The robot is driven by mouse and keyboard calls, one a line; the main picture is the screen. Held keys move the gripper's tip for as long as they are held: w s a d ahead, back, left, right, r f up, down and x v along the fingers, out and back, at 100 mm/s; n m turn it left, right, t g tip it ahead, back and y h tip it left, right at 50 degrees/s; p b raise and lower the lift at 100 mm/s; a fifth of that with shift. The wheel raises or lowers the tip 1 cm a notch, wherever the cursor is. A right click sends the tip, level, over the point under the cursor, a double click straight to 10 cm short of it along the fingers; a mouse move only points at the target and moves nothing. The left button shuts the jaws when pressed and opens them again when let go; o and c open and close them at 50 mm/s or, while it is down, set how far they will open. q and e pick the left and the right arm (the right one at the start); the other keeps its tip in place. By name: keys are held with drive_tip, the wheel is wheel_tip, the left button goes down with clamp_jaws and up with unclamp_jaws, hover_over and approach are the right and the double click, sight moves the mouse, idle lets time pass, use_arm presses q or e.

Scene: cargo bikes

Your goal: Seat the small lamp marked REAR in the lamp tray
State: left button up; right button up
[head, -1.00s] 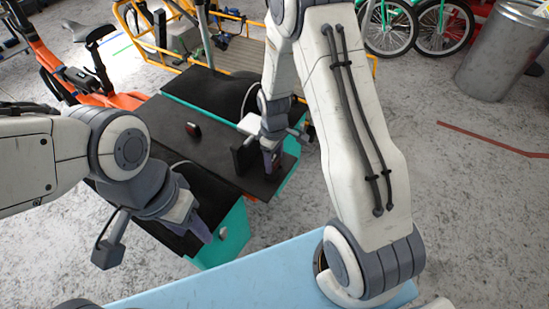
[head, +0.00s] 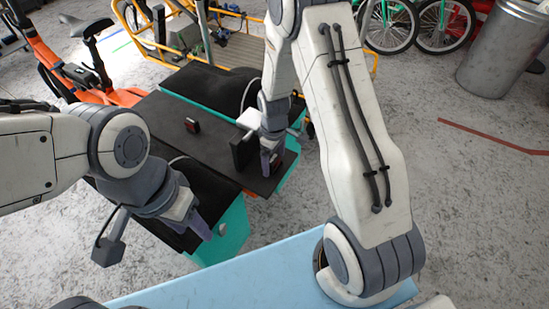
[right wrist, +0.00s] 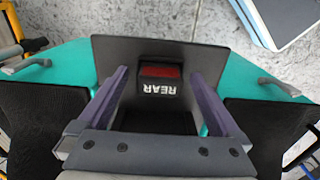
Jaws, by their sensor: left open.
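A small block-shaped lamp marked REAR (right wrist: 159,82) shows in the right wrist view, with a red lens and white lettering that reads upside down. It is on a dark board (right wrist: 112,52), near the board's edge. My right gripper (right wrist: 160,100) is open, its purple fingers on either side of the lamp with gaps to both. In the head view my right gripper (head: 271,162) is low over the board's right end and largely hides that lamp. A second small red-and-black lamp (head: 192,125) stands on the board further left. My left gripper (head: 203,226) is open and empty. I cannot make out the lamp tray.
Teal boxes with black tops (head: 232,232) flank the board. A pale blue surface (head: 230,288) lies in front. An orange bike (head: 60,75) and a yellow-framed cargo bike (head: 225,45) stand behind. A metal bin (head: 500,48) stands right.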

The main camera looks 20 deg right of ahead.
drive_tip(key=shift+r, duration=0.1)
wheel_tip(320, 180, up, 10)
drive_tip(key=p, duration=0.1)
drive_tip(key=shift+r+p, duration=0.15)
drive_tip(key=shift+p, duration=0.2)
idle(0.5)
drive_tip(key=s+a+r, duration=1)
drive_tip(key=s+a, duration=0.1)
drive_tip(key=a, duration=0.1)
drive_tip(key=s+a+r+y, duration=0.1)
drive_tip(key=s+a+r, duration=0.15)
drive_tip(key=s, duration=1.05)
wheel_tip(320, 180, up, 14)
drive_tip(key=p, duration=1.3)
drive_tip(key=shift+w+d, duration=0.2)
drive_tip(key=shift+w, duration=0.1)
